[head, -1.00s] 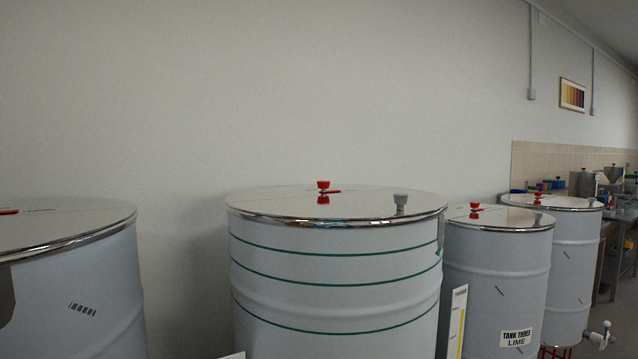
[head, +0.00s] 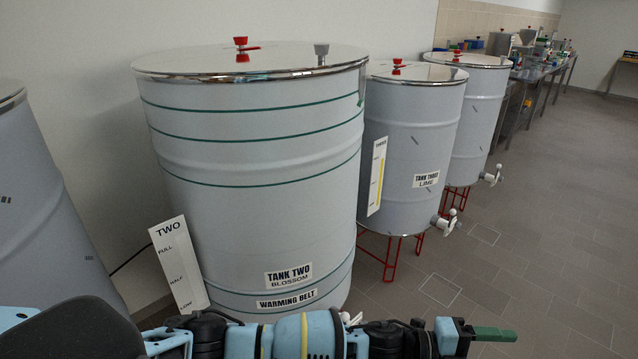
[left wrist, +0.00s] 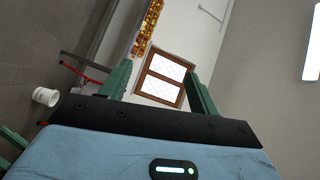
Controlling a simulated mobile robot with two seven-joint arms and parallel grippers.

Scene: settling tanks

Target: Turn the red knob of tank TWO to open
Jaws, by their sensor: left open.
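Tank TWO (head: 250,130) is a large pale drum with green lines round it, left of centre in the head view. A red knob (head: 241,42) stands on its shiny lid; a red mark shows just below it, perhaps partly reflection. My left arm lies across the bottom, in front of the tank. My left gripper (head: 488,334) is at its right end, low and well away from the knob. In the left wrist view its green fingers (left wrist: 160,88) are apart with nothing between them. A white fitting low on the tank is mostly hidden by my arm.
A grey fitting (head: 321,53) stands on the same lid. A white level board marked TWO (head: 178,262) is at its front left. Tank THREE (head: 405,150), on red legs with a tap (head: 445,224), and another tank (head: 480,115) stand right. The tiled floor (head: 530,240) is clear.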

